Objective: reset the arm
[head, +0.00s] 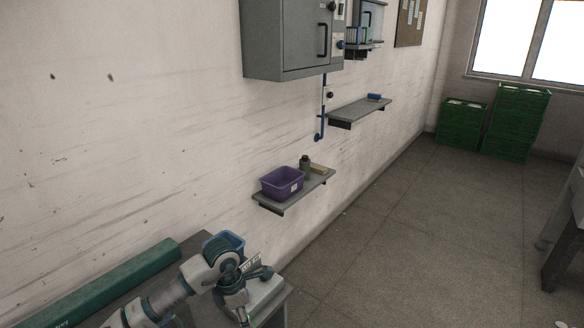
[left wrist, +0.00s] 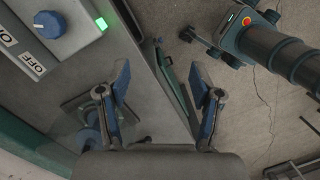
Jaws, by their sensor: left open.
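My left gripper (head: 243,310) reaches in from the lower left, low over the work surface beside a grey control box (head: 266,294). In the left wrist view its two blue-grey fingers (left wrist: 163,88) are spread apart, with nothing held between them. The control box (left wrist: 70,25) shows there at the upper left, with a blue knob (left wrist: 49,24), ON and OFF labels and a lit green button (left wrist: 101,23). A thin green bar (left wrist: 178,92) shows between the fingers. I cannot tell which part is the task's arm. My right gripper is out of view.
A wall shelf (head: 292,198) bears a purple bin (head: 282,184). Green crates (head: 515,122) stand far off. The floor at right is mostly clear.

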